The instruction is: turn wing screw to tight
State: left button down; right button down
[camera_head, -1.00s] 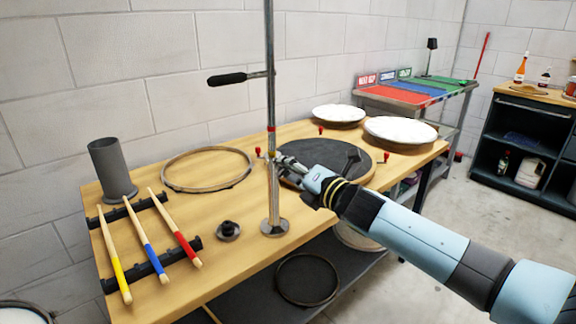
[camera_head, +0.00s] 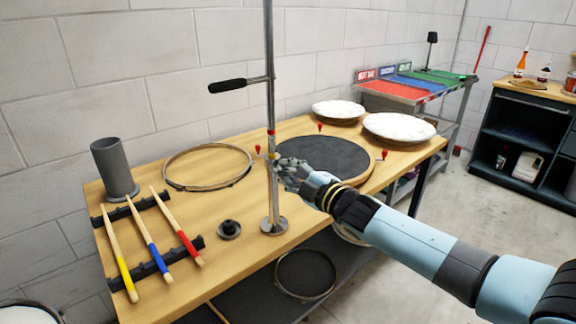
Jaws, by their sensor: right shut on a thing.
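The wing screw (camera_head: 258,149) is on the upright chrome stand, at a collar low on the pole; one small red end shows to the left of the pole. My right gripper (camera_head: 279,163) comes in from the right and is shut at this collar, on the wing screw. Its fingers hide most of the screw. The chrome stand (camera_head: 270,110) rises from a round base on the bench, with a red ring on the pole above the collar. A black-handled side arm (camera_head: 228,85) sticks out left from the pole. My left gripper is out of view.
The wooden bench (camera_head: 235,270) holds a round dark pad (camera_head: 325,155) behind my gripper, a hoop (camera_head: 208,167), a grey cylinder (camera_head: 114,168), several drumsticks (camera_head: 156,250) on black racks, and two white drumheads (camera_head: 400,127). The bench front is mostly clear.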

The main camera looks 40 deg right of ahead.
jog(key=m+p, duration=0.2)
jog(key=m, duration=0.4)
jog(key=shift+a+f, duration=0.1)
jog(key=m+p, duration=0.1)
jog(key=m, duration=0.4)
jog(key=shift+a+f+p, duration=0.1)
jog(key=shift+f+p, duration=0.05)
jog(key=shift+p, duration=0.15)
jog(key=shift+s+m, duration=0.1)
jog(key=shift+m, duration=0.4)
jog(key=c, duration=1.4)
grip_release()
jog(key=shift+s, duration=0.2)
jog(key=s, duration=0.7)
jog(key=s+d, duration=0.1)
jog(key=s, duration=0.3)
jog(key=shift+s, duration=0.25)
